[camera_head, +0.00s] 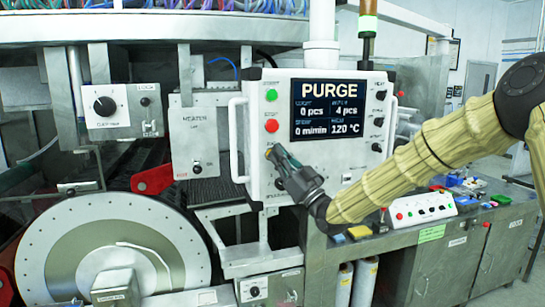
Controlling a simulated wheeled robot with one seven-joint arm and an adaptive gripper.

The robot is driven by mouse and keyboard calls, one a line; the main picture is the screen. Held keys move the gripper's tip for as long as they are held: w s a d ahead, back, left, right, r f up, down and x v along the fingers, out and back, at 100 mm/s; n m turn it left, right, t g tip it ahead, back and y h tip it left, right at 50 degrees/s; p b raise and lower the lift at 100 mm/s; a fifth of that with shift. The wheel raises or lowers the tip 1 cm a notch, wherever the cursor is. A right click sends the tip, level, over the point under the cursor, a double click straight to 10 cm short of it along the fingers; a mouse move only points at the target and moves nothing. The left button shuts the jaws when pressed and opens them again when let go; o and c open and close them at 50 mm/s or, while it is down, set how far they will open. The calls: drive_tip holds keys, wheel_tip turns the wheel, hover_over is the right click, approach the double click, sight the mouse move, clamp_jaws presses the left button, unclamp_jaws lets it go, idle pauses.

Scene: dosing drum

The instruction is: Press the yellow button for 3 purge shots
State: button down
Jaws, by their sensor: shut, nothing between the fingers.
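The control panel (346,158) is a white upright box with side handles. A green button (271,95) and a red button (271,126) sit in a column on its left side. Below them a small patch of the yellow button (268,152) shows, mostly hidden by my gripper. My gripper (275,152) is shut and empty, its fingertips at the yellow button; I cannot tell whether they touch it. The screen (338,110) reads PURGE, with 0 pcs, 4 pcs, 0 m/min and 120 °C.
Several black knobs (379,95) line the panel's right side. A white handle (238,140) stands just left of the buttons. A large drum disc (60,220) is at lower left. A bench with a small button box (422,208) is at right, below my arm.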

drive_tip(key=shift+s, duration=0.1)
idle(0.3)
drive_tip(key=shift+s+d+b, duration=0.2)
drive_tip(key=shift+s+b, duration=0.3)
drive_tip(key=shift+s, duration=0.2)
drive_tip(key=shift+s+d+b, duration=0.25)
drive_tip(key=shift+s+b, duration=0.05)
drive_tip(key=shift+s, duration=0.5)
drive_tip(key=shift+s+d+b, duration=0.3)
drive_tip(key=shift+s+b, duration=0.05)
drive_tip(key=shift+s, duration=0.45)
drive_tip(key=shift+s+d+b, duration=0.25)
drive_tip(key=shift+s+b, duration=0.05)
drive_tip(key=shift+s, duration=0.5)
